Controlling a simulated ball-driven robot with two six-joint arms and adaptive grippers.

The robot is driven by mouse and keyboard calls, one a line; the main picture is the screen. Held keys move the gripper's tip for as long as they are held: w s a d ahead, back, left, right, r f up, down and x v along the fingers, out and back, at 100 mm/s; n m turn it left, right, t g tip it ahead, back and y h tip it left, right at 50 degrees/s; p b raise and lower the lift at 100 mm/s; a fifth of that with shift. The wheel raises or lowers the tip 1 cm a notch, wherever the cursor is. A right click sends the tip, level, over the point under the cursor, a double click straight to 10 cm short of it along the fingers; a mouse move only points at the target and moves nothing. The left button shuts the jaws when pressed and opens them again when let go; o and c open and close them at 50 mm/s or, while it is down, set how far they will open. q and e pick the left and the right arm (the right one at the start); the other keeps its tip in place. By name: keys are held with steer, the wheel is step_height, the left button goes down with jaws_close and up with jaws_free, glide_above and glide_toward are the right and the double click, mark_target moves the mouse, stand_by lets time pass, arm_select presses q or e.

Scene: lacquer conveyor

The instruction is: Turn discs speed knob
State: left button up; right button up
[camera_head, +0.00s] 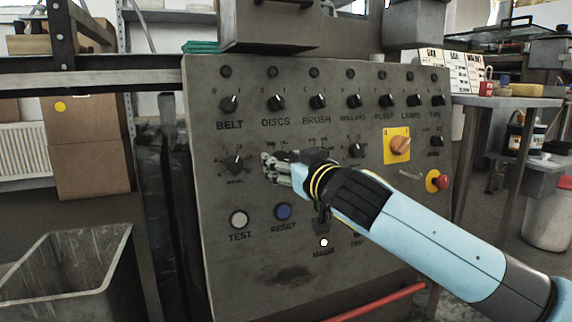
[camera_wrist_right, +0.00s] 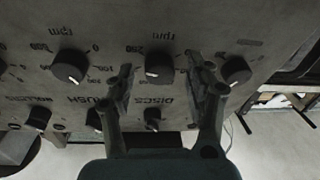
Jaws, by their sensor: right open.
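The discs speed knob (camera_wrist_right: 160,68) is a black round knob with a white mark, on the rpm scale below the DISCS label in the inverted right wrist view. In the head view my right gripper hides it. My right gripper (camera_head: 268,166) is at the panel, below the DISCS switch (camera_head: 277,103). In the right wrist view its two fingers (camera_wrist_right: 157,64) are open, one on each side of the knob, with visible gaps. I cannot tell how far the tips are from the panel. My left gripper is not in view.
The belt speed knob (camera_head: 235,162) is close beside my right gripper. The brush speed knob (camera_wrist_right: 70,68) is on the other side. The TEST (camera_head: 239,219) and RESET (camera_head: 283,212) buttons are below. An orange rotary switch (camera_head: 400,147) and red button (camera_head: 441,181) are farther right.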

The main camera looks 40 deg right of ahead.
jaws_close()
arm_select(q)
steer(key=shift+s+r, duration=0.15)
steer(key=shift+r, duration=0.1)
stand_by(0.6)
